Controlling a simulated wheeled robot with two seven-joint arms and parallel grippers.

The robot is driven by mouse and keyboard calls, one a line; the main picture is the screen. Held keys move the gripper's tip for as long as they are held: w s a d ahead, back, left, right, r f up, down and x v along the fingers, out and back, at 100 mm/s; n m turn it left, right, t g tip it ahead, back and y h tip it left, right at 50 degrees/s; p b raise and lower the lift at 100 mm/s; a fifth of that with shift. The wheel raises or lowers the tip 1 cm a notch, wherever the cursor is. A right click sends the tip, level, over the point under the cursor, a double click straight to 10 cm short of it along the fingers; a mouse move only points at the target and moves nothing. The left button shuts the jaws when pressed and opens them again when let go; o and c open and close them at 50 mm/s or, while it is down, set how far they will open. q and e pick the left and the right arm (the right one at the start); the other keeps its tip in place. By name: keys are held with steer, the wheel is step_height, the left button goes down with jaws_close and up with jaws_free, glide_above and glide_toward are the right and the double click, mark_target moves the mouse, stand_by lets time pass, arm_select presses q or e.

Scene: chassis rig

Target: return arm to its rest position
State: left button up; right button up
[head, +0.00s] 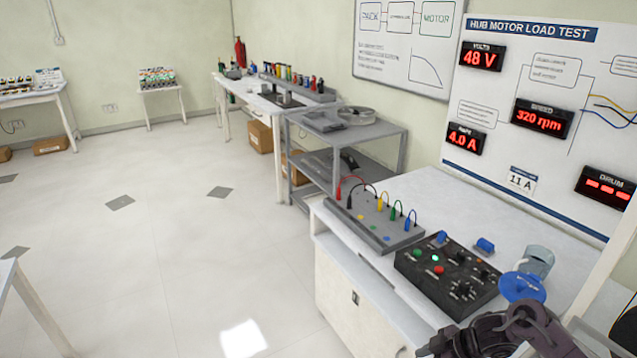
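Neither of my grippers shows clearly in the head view, and no fingertips can be made out. A dark, ribbed mechanical part (500,337) is cut off by the bottom edge at the right. I cannot tell whether it belongs to my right arm or to the rig on the bench. My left arm is not in the picture.
The white bench (455,215) at the right bears a grey terminal box (375,222) with coloured leads, a black control box (448,275) and a blue disc (522,287). The test board (530,120) stands behind. The floor (190,240) at the left is open.

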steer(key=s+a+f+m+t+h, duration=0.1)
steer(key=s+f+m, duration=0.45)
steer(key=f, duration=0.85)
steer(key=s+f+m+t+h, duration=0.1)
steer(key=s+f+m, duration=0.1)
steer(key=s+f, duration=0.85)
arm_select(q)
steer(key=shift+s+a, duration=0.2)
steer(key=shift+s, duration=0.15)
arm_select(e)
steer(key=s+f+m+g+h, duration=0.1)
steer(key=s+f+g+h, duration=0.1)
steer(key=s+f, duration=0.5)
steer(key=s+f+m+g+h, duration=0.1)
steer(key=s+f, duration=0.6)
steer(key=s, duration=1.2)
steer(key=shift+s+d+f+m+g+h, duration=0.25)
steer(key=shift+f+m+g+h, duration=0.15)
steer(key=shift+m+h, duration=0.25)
